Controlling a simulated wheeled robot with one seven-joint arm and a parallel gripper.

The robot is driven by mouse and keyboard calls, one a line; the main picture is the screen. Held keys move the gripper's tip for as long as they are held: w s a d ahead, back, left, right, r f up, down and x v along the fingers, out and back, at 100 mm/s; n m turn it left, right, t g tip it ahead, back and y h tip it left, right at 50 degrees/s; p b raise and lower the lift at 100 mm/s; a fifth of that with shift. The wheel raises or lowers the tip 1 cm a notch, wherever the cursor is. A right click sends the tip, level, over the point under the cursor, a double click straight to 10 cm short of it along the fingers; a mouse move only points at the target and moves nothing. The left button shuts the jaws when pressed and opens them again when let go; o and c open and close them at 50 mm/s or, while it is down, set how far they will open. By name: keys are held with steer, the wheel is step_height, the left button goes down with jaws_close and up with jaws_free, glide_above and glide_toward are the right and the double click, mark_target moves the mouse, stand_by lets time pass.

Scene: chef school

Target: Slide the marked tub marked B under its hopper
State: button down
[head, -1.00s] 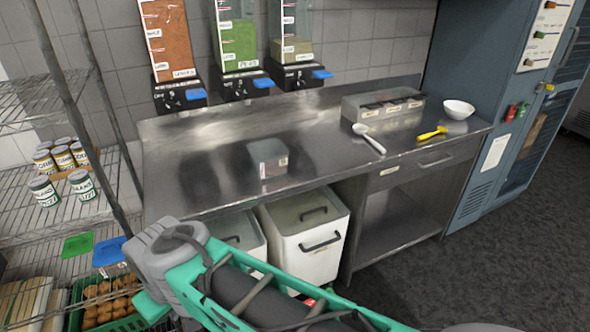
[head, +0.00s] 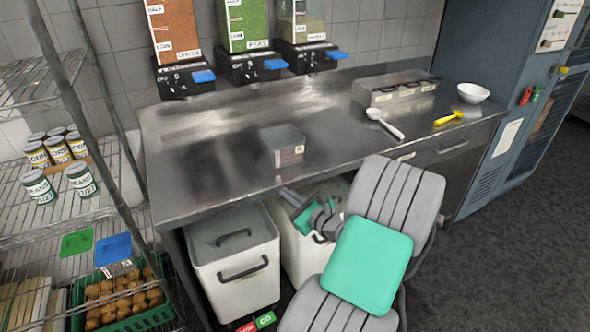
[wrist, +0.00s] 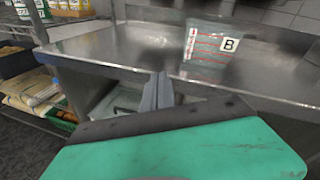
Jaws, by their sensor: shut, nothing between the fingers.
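The tub marked B is a small clear box on the steel counter (head: 215,165), near its front edge. In the wrist view the tub (wrist: 207,47) shows a black B on a white label and red level lines. My gripper (head: 290,194) is shut and empty, low by the counter's front edge and apart from the tub. In the wrist view its fingertips (wrist: 159,80) overlap the counter edge, left of and below the tub. Three hoppers hang on the back wall: orange lentils (head: 175,25), green peas (head: 249,20) and a pale one (head: 302,28). Each has a blue lever.
A grey caddy (head: 392,90), white spoon (head: 384,122), yellow spoon (head: 449,117) and white bowl (head: 473,92) occupy the counter's right. White lidded bins (head: 235,262) stand below. A wire rack with cans (head: 81,178) is at left. The counter between tub and hoppers is clear.

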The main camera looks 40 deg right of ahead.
steer(key=s+d+m+t+h, duration=0.1)
steer(key=s+d+m+h, duration=0.3)
steer(key=s+d+m, duration=0.15)
steer(key=p, duration=0.2)
glide_toward(290, 159)
steer(key=shift+m, duration=0.35)
steer(key=x, duration=0.7)
steer(key=shift+s, duration=0.1)
steer(key=p+x, duration=0.1)
steer(key=x, duration=0.3)
